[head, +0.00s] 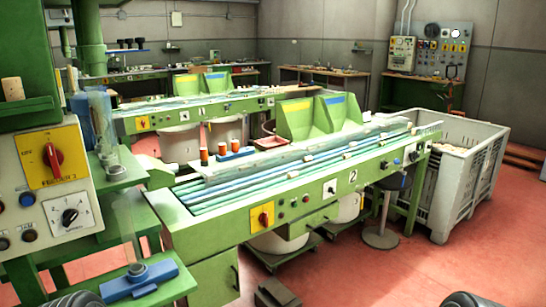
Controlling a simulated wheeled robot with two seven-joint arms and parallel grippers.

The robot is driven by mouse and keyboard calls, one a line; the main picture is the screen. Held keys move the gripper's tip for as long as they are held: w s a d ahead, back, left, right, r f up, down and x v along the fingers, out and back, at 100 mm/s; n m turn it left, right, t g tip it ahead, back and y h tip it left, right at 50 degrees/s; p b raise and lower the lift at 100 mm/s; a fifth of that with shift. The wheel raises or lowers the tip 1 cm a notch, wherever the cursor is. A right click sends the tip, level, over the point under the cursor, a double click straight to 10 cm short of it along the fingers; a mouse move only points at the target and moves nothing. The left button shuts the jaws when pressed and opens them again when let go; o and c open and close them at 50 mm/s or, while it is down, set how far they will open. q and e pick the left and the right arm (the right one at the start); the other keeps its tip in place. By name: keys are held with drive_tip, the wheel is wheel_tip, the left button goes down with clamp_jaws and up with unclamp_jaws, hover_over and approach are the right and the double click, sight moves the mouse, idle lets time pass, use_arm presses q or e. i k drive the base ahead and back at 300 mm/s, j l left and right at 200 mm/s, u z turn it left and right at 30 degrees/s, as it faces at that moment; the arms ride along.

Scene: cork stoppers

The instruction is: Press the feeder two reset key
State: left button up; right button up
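A grey control panel (14,182) stands close at the left edge, partly cut off by the picture. It has a red rotary switch (53,157) on a yellow plate, with a small label below too blurred to read for certain. A black dial (70,216) sits on a white plate at right. No key's reset marking is legible. A green sorting bench (180,236) bears the number 2 (330,188). Neither gripper is in view.
A green shelf (160,258) with a blue fixture (138,281) juts out below the panel. A clear tube (120,195) stands beside the panel. A grey crate (478,185) stands at right. The red floor (400,275) is open at front right.

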sight(26, 200)
drive_tip(key=u, duration=1.25)
